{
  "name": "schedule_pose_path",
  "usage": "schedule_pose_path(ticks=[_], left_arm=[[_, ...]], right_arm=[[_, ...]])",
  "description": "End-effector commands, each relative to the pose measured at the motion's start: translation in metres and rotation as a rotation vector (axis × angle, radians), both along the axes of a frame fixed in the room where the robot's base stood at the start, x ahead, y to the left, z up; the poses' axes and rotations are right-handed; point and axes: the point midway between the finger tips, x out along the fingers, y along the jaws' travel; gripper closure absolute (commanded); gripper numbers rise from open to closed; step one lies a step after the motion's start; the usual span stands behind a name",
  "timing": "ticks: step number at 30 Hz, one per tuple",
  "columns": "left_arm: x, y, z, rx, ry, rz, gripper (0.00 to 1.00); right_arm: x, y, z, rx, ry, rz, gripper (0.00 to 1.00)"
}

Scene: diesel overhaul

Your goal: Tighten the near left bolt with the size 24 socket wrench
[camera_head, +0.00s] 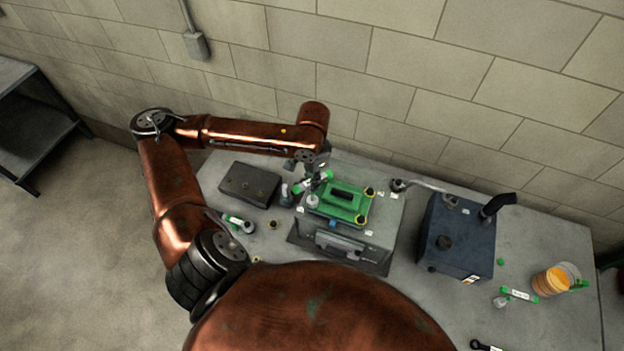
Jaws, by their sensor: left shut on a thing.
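A green cover plate (343,203) sits on a grey engine block (345,252) on the bench. Brass-coloured bolts show at its right corners, one far right (369,191) and one near right (361,219). My left gripper (306,172) is over the plate's left side, shut on a socket wrench (325,178) with a green part. A silver round piece (313,201) stands at the plate's near left corner; the bolt there is hidden, and I cannot tell whether the socket is seated on it. The size marking is too small to read. My right gripper is not in view.
A dark box (250,184) and a green-labelled tool (238,222) lie to the left. A blue machine with a black pipe (458,238) stands to the right. An orange-filled cup (552,281) and another labelled tool (519,294) are farther right. A wall closes the back.

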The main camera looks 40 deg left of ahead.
Motion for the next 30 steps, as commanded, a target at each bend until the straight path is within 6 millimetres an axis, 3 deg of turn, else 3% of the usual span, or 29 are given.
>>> schedule_pose_path(ticks=[30], left_arm=[[0.0018,0.0011,-0.0009,0.001,0.0,-1.441,1.0]], right_arm=[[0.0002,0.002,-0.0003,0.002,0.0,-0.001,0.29]])
